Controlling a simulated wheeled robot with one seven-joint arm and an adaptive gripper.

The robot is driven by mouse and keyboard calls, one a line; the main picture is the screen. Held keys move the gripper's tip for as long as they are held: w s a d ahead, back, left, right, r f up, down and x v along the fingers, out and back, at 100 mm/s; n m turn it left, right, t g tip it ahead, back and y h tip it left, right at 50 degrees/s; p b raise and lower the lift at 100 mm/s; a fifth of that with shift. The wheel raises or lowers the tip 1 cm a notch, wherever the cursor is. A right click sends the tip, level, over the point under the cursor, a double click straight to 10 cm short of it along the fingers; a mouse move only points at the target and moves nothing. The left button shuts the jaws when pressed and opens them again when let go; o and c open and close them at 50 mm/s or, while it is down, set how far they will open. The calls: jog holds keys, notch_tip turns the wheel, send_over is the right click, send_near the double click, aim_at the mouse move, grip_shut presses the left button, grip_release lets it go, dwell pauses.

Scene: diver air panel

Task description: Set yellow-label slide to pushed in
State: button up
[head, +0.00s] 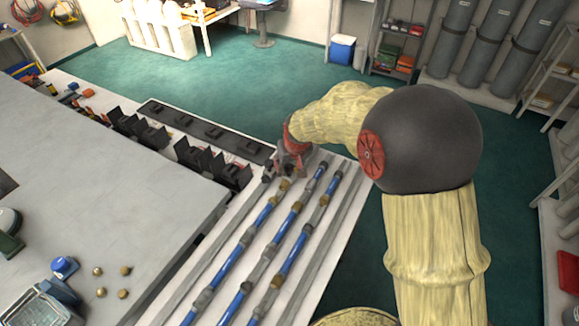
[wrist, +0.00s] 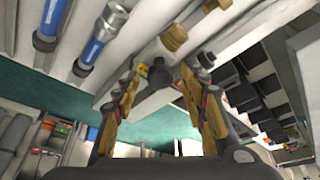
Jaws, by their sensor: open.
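In the wrist view, a small yellow patch (wrist: 143,70) sits beside a dark knob-like part (wrist: 158,74) on a pale rail. I take these as the yellow-label slide, but its setting cannot be told. My gripper (wrist: 160,80) is open, with its two yellow-and-dark fingers on either side of the dark part. I cannot tell whether they touch it. In the head view my gripper (head: 286,170) is at the far end of the panel (head: 230,250), low over its left side, and hides the slide there.
Blue pipes (head: 240,300) with grey and brass fittings run along the panel. Several black box-like parts (head: 190,152) and a long dark strip (head: 213,130) lie left of my gripper. A grey worktop (head: 100,180) is further left. Green floor (head: 240,75) is open beyond.

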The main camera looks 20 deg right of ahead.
grip_shut()
dwell(0.5)
dwell(0.4)
